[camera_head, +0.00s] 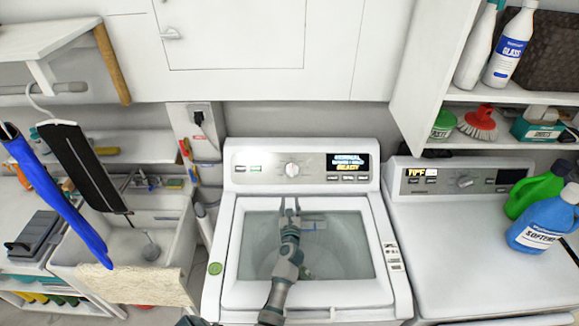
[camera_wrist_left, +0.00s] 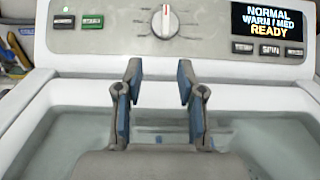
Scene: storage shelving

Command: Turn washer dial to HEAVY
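The washer (camera_head: 240,284) stands in the middle of the head view, with a glass lid. The washer display (camera_head: 347,163) reads NORMAL, WARM / MED, READY in the wrist view (camera_wrist_left: 273,26). My left gripper (camera_head: 290,205) is over the lid, in front of and below the dial, apart from it. In the wrist view its two fingers (camera_wrist_left: 160,78) are spread with nothing between them.
A second machine (camera_head: 480,240) stands at the right with a blue softener bottle (camera_head: 545,222) and a green bottle (camera_head: 537,190) on top. A sink (camera_head: 125,235) is at the left. White cabinets (camera_head: 240,40) hang above. The space between my gripper and the dial looks clear.

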